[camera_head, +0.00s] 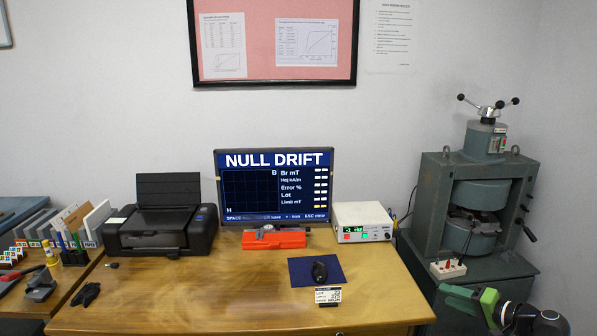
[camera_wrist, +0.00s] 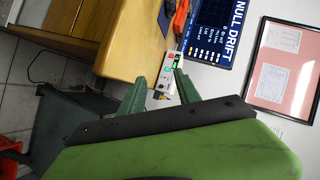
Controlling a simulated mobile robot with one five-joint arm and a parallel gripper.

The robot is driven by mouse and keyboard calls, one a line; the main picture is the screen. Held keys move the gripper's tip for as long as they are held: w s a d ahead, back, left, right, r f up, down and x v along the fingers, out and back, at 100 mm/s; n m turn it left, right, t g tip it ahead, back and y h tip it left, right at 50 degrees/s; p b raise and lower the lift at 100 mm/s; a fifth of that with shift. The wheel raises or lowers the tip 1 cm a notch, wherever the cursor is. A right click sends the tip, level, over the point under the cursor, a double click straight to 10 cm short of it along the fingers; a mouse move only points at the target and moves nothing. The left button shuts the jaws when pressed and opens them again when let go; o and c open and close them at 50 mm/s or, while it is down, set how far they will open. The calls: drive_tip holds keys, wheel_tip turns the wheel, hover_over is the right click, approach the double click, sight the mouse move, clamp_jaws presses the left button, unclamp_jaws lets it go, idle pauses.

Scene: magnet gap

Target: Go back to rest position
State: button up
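My gripper (camera_head: 462,296) is at the lower right in the head view, in front of the green press and to the right of the wooden desk. In the wrist view, my gripper (camera_wrist: 160,80) shows two green fingers spread apart with nothing held between them. The white meter box with lit digits shows in the gap behind the fingers. The wrist view is turned on its side.
A wooden desk (camera_head: 235,300) carries a printer (camera_head: 160,222), a monitor (camera_head: 275,185), a red tool (camera_head: 275,240), a mouse on a dark mat (camera_head: 300,272) and the meter box (camera_head: 362,224). The green press (camera_head: 432,200) stands at right with a small switch box (camera_head: 448,268).

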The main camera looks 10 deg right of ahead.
drive_tip(key=w+a+f+n+g, duration=0.1)
drive_tip(key=a+f+g, duration=0.1)
drive_tip(key=a, duration=0.4)
drive_tip(key=w+a+f+n+g, duration=0.1)
drive_tip(key=a+f+g, duration=0.1)
drive_tip(key=a+f, duration=0.2)
drive_tip(key=w+a+f+n+g, duration=0.1)
drive_tip(key=a+f+n+g, duration=0.1)
drive_tip(key=a, duration=0.7)
drive_tip(key=shift+w+f+g, duration=0.1)
drive_tip(key=shift+f+g, duration=0.5)
drive_tip(key=shift+f, duration=0.35)
drive_tip(key=s+a+f+n+g+h, duration=0.2)
drive_tip(key=a+f+g+h, duration=0.1)
drive_tip(key=a, duration=0.5)
drive_tip(key=s+a+f+n+g+h, duration=0.2)
drive_tip(key=s+a+f+g+h, duration=0.1)
drive_tip(key=a, duration=0.4)
wheel_tip(320, 180, down, 11)
drive_tip(key=b, duration=1.1)
wheel_tip(320, 180, up, 25)
drive_tip(key=p, duration=2.5)
drive_tip(key=shift+w+f, duration=0.15)
drive_tip(key=shift+w, duration=0.05)
drive_tip(key=shift+s, duration=0.1)
